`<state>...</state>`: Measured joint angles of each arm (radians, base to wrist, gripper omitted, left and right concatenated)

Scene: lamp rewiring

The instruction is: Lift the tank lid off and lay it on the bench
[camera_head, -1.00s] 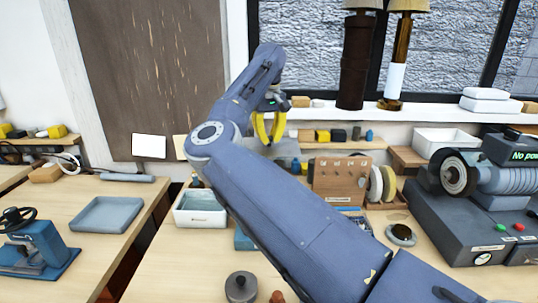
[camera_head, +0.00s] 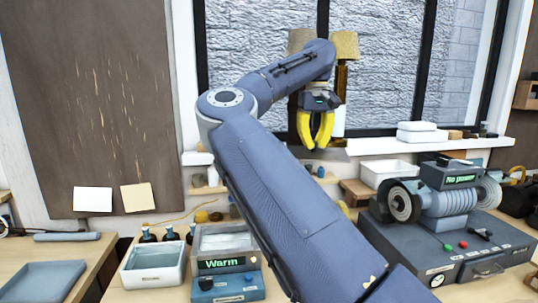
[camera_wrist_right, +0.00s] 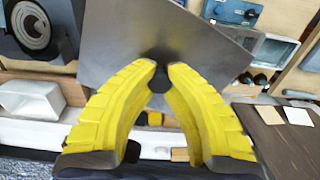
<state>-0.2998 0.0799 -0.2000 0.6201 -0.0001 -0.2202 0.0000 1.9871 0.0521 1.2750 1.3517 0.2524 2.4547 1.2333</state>
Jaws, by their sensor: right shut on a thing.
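My right gripper (camera_head: 316,146) is raised in front of the window, with its yellow fingers pointing down. It is shut on the dark knob of the tank lid, a flat grey plate (camera_head: 334,155) that hangs in the air below the fingertips. The wrist view shows the lid (camera_wrist_right: 115,45) large, with the knob (camera_wrist_right: 158,84) between the fingertips. A blue-grey tank (camera_head: 227,240) with a green "Warm" display stands on the bench, lower left of my forearm; no lid lies on it. My left gripper is not in view.
A white basin (camera_head: 153,262) stands left of the tank, with small dark bottles behind it. A grinder-like machine (camera_head: 440,215) with a "No power" display occupies the right. A white tray (camera_head: 390,170) stands behind it. My arm hides the bench's middle.

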